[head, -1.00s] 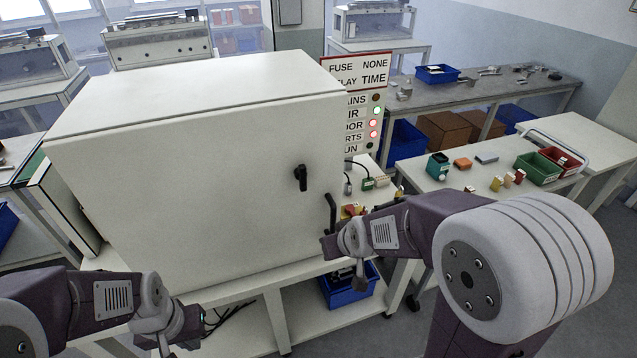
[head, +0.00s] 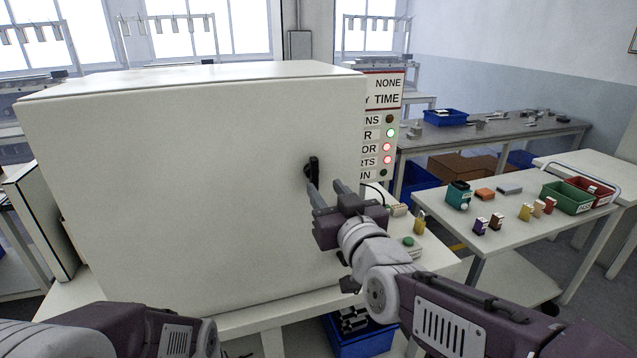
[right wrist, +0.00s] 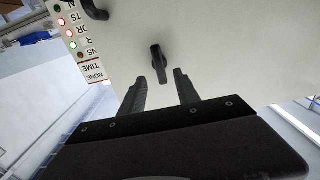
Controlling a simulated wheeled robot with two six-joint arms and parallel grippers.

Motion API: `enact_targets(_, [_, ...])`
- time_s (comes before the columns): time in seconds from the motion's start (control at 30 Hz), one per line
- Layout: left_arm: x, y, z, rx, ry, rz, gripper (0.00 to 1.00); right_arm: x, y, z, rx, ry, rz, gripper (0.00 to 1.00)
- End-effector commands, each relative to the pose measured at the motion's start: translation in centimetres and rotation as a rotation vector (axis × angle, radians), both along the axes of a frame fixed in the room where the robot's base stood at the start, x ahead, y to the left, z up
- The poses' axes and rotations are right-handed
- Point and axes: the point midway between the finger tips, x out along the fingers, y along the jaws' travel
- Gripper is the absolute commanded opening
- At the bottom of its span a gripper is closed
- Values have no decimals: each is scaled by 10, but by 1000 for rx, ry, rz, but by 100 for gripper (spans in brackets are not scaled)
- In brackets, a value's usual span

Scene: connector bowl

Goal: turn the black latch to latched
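The black latch (head: 312,168) is a small handle on the white cabinet door (head: 190,190), near its right edge. In the head view it stands close to upright. The latch also shows in the right wrist view (right wrist: 159,64), just beyond and between the fingertips. My right gripper (head: 328,187) is open, its two fingers pointing at the door just below and right of the latch. It also shows in the right wrist view (right wrist: 158,86), with nothing between its fingers. My left arm is at the lower left, but its gripper is out of view.
A status panel (head: 385,125) with green and red lights stands right of the cabinet. A side table (head: 500,215) holds small blocks, a green bin (head: 568,197) and a red bin (head: 592,190). A blue bin (head: 358,335) sits below the bench.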

Motion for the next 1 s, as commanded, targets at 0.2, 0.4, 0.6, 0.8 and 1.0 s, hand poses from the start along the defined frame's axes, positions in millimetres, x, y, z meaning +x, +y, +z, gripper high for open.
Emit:
enact_targets(0.2, [0,0,5,0,0,0,0,44,14,-1,-3,3,0,38])
enact_targets(0.4, [0,0,8,0,0,0,0,61,19,0,-1,2,-1,38])
enact_targets(0.6, [0,0,7,0,0,0,0,62,20,-1,-1,2,-1,38])
enact_targets(0.8, [0,0,7,0,0,0,0,62,20,-1,-1,2,-1,0])
enact_targets(1.0, [0,0,5,0,0,0,0,62,20,-1,8,5,-1,0])
